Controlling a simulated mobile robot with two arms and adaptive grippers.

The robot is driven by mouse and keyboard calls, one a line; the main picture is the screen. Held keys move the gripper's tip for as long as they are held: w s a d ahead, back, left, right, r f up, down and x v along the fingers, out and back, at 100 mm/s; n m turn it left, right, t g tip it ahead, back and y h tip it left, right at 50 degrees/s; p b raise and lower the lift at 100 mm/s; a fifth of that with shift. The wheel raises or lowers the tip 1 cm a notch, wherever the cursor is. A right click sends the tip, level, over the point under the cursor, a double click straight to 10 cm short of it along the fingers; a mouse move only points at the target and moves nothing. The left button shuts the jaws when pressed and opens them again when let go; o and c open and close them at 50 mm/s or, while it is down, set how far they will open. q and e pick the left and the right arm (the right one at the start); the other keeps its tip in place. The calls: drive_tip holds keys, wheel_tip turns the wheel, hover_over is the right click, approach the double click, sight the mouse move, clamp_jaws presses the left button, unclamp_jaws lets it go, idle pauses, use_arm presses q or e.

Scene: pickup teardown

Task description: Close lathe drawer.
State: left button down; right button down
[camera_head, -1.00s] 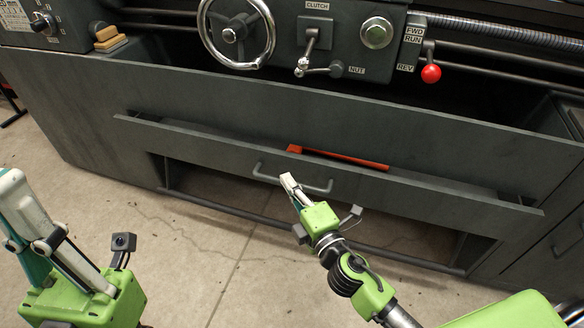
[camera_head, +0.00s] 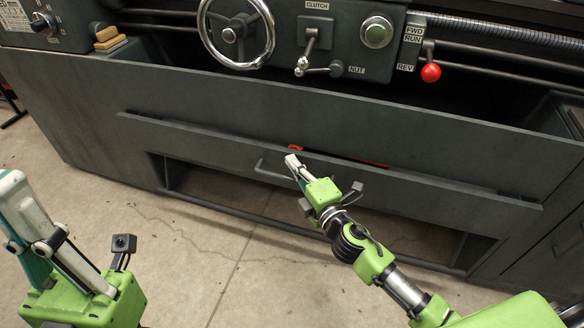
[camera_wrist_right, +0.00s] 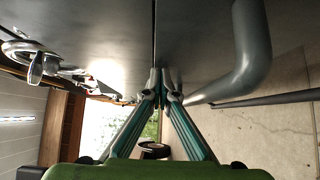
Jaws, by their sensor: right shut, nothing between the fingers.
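The lathe drawer (camera_head: 215,147) is the long dark grey front panel low on the lathe. A narrow gap shows along its top edge, so it stands slightly open, with part of a red-orange thing (camera_head: 345,158) showing inside. Its bar handle (camera_head: 268,172) is partly hidden behind my right gripper. My right gripper (camera_head: 291,160) is shut and empty, its fingertips at the drawer front by the handle. In the right wrist view the fingertips (camera_wrist_right: 160,80) meet close to the dark panel, beside the curved handle (camera_wrist_right: 250,50). My left gripper (camera_head: 12,190) is at the lower left, away from the drawer; its fingertips are unclear.
Above the drawer are the lathe's handwheel (camera_head: 236,35), the clutch lever (camera_head: 303,65) and a red-knobbed lever (camera_head: 431,73). An open recess lies below the drawer. The concrete floor (camera_head: 230,255) in front is clear between my arms.

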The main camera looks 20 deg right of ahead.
drive_tip(key=shift+w+d, duration=0.35)
drive_tip(key=shift+s, duration=0.15)
drive_tip(key=s+d, duration=0.2)
drive_tip(key=s, duration=0.9)
drive_tip(key=shift+s, duration=0.25)
